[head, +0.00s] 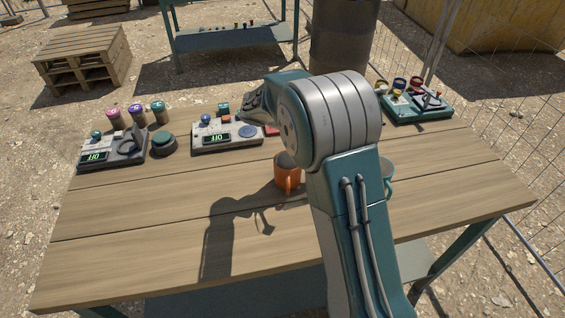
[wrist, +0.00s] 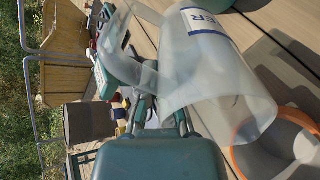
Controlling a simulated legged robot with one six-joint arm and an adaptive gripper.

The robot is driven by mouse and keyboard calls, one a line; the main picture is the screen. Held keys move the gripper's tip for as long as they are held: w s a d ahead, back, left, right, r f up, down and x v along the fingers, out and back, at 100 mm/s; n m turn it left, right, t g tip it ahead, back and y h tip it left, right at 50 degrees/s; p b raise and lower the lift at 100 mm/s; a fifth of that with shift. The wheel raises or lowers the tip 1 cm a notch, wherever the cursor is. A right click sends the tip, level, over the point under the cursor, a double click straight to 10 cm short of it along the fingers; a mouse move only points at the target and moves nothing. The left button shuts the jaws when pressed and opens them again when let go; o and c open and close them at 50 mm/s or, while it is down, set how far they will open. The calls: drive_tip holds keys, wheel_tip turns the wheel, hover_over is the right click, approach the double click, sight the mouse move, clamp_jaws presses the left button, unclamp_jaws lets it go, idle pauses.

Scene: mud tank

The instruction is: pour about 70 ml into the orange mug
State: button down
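The orange mug (head: 287,176) stands upright on the wooden table, just left of my arm; its orange rim (wrist: 236,162) shows at the lower right of the wrist view. A clear jug (wrist: 215,75) with a white label reading "ER" fills the middle of the wrist view, its lower right end overlapping the mug's opening. My gripper (wrist: 150,108) appears shut on the jug's handle (wrist: 122,62). The jug and gripper are hidden behind my arm in the head view. I cannot tell the liquid level or whether liquid is flowing.
A teal mug (head: 388,178) is partly hidden behind my arm. Two consoles reading OFF (head: 112,150) (head: 228,137), a dark round knob (head: 163,143) and lidded jars (head: 136,114) line the table's back. A teal station (head: 417,105) stands back right. The table's front left is clear.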

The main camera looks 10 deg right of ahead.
drive_tip(key=shift+d+r+h, duration=0.15)
drive_tip(key=shift+d+h, duration=0.15)
drive_tip(key=shift+a+r+p, duration=0.1)
drive_tip(key=shift+a+p, duration=0.1)
drive_tip(key=shift+p, duration=0.1)
drive_tip(key=shift+a+h, duration=0.2)
drive_tip(key=shift+h, duration=0.1)
drive_tip(key=shift+r, duration=0.15)
drive_tip(key=shift+r+h, duration=0.15)
drive_tip(key=shift+h, duration=0.25)
